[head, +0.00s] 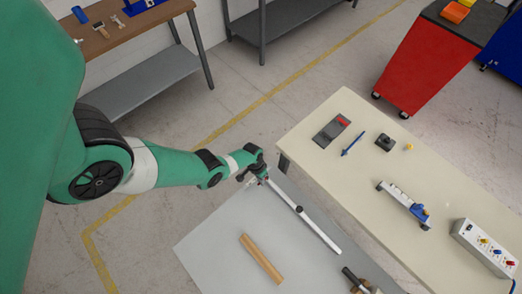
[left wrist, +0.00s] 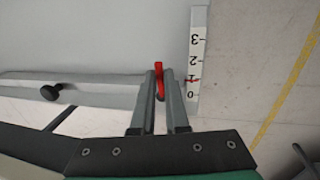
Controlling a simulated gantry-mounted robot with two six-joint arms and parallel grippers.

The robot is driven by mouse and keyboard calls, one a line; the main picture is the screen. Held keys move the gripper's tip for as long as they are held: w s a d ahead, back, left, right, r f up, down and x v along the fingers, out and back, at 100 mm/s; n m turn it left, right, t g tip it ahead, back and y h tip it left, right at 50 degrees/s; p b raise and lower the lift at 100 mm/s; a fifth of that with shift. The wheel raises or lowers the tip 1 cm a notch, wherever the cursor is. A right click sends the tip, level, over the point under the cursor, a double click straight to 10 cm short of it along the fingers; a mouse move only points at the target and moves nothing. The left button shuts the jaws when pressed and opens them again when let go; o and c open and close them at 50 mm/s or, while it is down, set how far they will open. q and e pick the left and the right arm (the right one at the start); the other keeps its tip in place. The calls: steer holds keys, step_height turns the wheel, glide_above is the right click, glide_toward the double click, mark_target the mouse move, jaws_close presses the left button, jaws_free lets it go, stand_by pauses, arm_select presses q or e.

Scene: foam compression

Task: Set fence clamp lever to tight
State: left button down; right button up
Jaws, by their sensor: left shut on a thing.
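The fence (head: 318,232) is a long white bar across the grey table (head: 210,240) in the head view. In the left wrist view the fence (left wrist: 95,82) runs off to the left. The red clamp lever (left wrist: 159,82) stands between the two grey fingers of my left gripper (left wrist: 160,98), which is shut on it at the fence's end. In the head view my left gripper (head: 258,173) is at the far end of the fence, and the lever is hidden there. The lower part of the lever is hidden by the fingers. My right gripper is not in view.
A scale (left wrist: 196,60) marked 0 to 3 with a red pointer stands beside my fingers. A black knob (left wrist: 50,92) sits on the fence. A wooden strip (head: 261,259) lies on the grey table. A cream bench (head: 330,165) with several tools stands to the right.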

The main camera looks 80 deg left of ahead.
arm_select(q)
steer(key=shift+s, duration=0.1)
steer(key=c, duration=0.9)
jaws_free()
steer(key=shift+r, duration=0.1)
steer(key=r+p, duration=0.3)
steer(key=s+a+r+p, duration=0.1)
steer(key=r+p, duration=0.7)
steer(key=shift+s+a+r, duration=0.1)
steer(key=shift+s+a, duration=0.05)
steer(key=shift+a, duration=0.25)
